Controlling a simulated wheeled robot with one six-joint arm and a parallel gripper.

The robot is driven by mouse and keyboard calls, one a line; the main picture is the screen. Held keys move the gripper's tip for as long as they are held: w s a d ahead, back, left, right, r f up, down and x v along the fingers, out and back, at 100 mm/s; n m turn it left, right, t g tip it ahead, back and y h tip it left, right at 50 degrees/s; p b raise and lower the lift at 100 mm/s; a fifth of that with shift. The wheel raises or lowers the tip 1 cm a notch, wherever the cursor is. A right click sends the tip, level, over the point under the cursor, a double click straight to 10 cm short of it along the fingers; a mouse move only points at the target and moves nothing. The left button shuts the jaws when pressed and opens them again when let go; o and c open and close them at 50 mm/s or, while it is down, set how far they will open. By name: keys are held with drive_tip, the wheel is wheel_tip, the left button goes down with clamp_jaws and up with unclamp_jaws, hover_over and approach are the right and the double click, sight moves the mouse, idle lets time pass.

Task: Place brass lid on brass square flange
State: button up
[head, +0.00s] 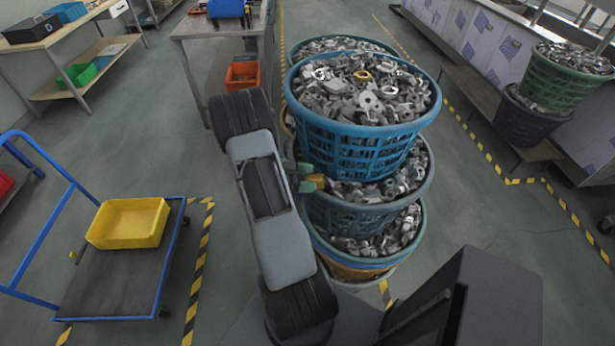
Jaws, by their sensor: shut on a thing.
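My gripper (306,178) shows at the left side of the stacked baskets, partly hidden by my arm. Its greenish fingertips are shut on a small brass-coloured piece, which looks like the brass lid (317,181); its shape is mostly hidden. The gripper is beside the blue basket's wall, below its rim. A brass-coloured piece with a hole, which looks like the brass square flange (362,76), lies on top of the grey metal parts in the top blue basket (345,134). The held piece is apart from it, lower and to the left in the picture.
More baskets of grey parts stand below and behind the blue one. A metal table (205,28) with an orange bin (242,74) is behind. A blue trolley with a yellow tray (128,222) stands left. A green basket (562,80) is right. Floor between is clear.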

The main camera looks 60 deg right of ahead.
drive_tip(key=shift+d+f, duration=0.1)
idle(0.3)
drive_tip(key=shift+f, duration=0.45)
drive_tip(key=o, duration=1.2)
